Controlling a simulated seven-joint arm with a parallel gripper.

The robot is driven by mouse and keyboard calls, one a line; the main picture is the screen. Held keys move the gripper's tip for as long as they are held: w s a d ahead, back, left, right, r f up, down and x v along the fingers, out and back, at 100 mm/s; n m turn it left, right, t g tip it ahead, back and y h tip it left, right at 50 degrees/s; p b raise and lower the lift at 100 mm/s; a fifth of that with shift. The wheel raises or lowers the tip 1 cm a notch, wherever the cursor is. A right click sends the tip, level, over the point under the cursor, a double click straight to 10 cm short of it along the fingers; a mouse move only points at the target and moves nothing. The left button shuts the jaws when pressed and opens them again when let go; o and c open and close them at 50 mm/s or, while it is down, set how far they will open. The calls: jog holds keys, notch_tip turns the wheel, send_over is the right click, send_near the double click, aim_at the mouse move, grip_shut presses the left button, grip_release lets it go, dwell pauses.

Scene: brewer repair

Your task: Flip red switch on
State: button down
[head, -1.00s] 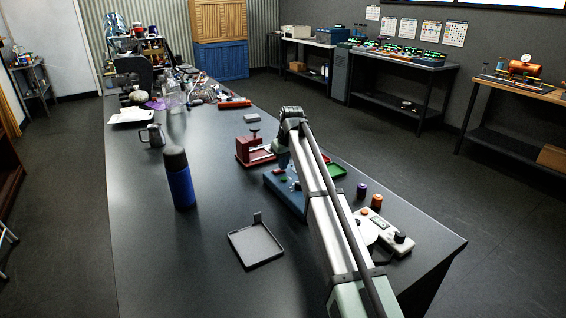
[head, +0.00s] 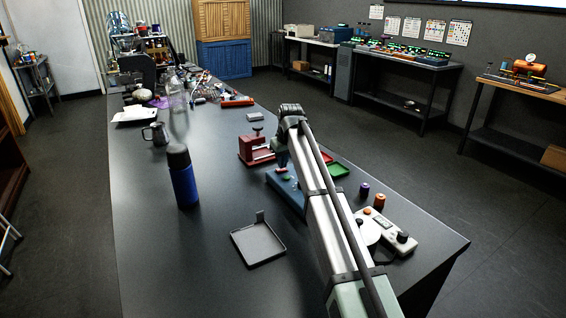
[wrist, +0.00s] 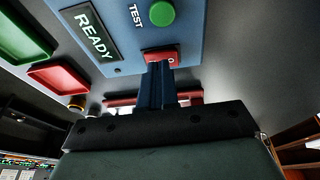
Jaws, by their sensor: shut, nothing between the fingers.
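The red switch (wrist: 160,55) sits on the blue test box (wrist: 120,40), below a green button (wrist: 161,13) and the word TEST. An O mark shows at the right end of the switch. My gripper (wrist: 156,72) is shut and empty. Its fingertips are right at the switch and cover part of it; I cannot tell whether they press on it. A READY label (wrist: 93,33) is on the box.
A red press-like device (head: 252,150) stands just behind the box. Green (head: 338,170) and red trays lie to its right. A meter (head: 398,238) and two small spools are nearer the right edge. A blue bottle (head: 183,180) and black tray (head: 258,243) stand left, with free table between.

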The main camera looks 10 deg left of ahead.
jog(key=w+d+v, duration=0.1)
jog(key=w+v, duration=0.2)
jog(key=v, duration=1)
jog(key=shift+s+d+r, duration=0.25)
jog(key=shift+r, duration=0.15)
